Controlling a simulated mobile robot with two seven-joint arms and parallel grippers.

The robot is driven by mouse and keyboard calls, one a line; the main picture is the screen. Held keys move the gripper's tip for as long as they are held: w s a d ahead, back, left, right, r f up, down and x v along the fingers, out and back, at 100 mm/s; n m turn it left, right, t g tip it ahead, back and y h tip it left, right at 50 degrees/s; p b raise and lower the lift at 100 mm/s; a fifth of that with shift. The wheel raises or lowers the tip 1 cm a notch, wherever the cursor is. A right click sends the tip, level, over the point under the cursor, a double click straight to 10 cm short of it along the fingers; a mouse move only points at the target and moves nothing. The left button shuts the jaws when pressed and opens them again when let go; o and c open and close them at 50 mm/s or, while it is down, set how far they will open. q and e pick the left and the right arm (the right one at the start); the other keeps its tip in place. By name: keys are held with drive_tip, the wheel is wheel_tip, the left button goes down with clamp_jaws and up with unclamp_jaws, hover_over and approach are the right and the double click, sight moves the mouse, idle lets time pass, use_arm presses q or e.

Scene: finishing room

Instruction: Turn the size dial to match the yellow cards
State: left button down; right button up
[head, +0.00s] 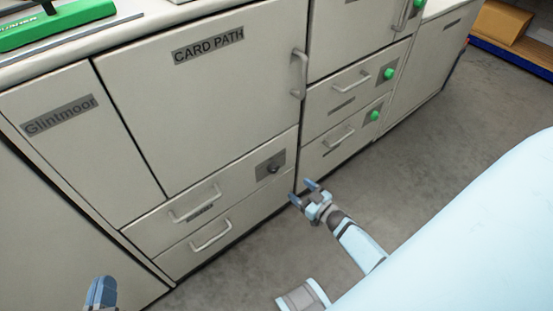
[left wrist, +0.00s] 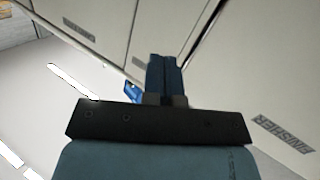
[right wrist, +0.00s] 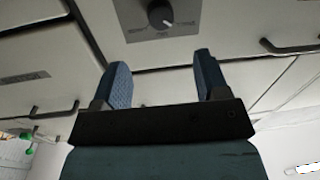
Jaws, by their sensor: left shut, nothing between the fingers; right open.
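A dark round dial (head: 272,168) sits on a grey plate at the right end of a drawer front below the CARD PATH door. In the right wrist view the dial (right wrist: 160,14) is at the top, with a light pointer mark; its plate's lettering is too small to read. My right gripper (head: 303,192) is open and empty, to the right of the dial and apart from it. My left gripper (head: 101,293) is at the bottom left; in the left wrist view its fingers (left wrist: 167,75) are shut together with nothing between them. No yellow cards show.
The CARD PATH door (head: 200,110) has a vertical handle (head: 299,74). Drawer handles (head: 195,205) stick out from the fronts. Green knobs (head: 389,74) are on the drawers further right. A cardboard box (head: 502,20) stands at top right. The grey floor (head: 430,130) is clear.

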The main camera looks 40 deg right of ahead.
sight(276, 170)
drive_tip(key=w, duration=0.3)
drive_tip(key=w+a+b, duration=0.1)
drive_tip(key=w, duration=0.2)
drive_tip(key=w+b, duration=0.1)
drive_tip(key=w, duration=0.2)
drive_tip(key=shift+w+a+f, duration=0.1)
drive_tip(key=shift+w+a, duration=0.2)
drive_tip(key=shift+w, duration=0.1)
drive_tip(key=shift+w+a+b, duration=0.1)
drive_tip(key=shift+w+b, duration=0.25)
drive_tip(key=shift+w, duration=0.15)
use_arm(q)
drive_tip(key=r, duration=0.1)
drive_tip(key=d+r+t+h, duration=0.1)
drive_tip(key=r, duration=0.1)
drive_tip(key=r+t+h, duration=0.1)
drive_tip(key=r, duration=0.1)
drive_tip(key=shift+s+d+r, duration=0.1)
drive_tip(key=shift+d, duration=0.3)
use_arm(e)
drive_tip(key=shift+w, duration=0.1)
drive_tip(key=c, duration=0.9)
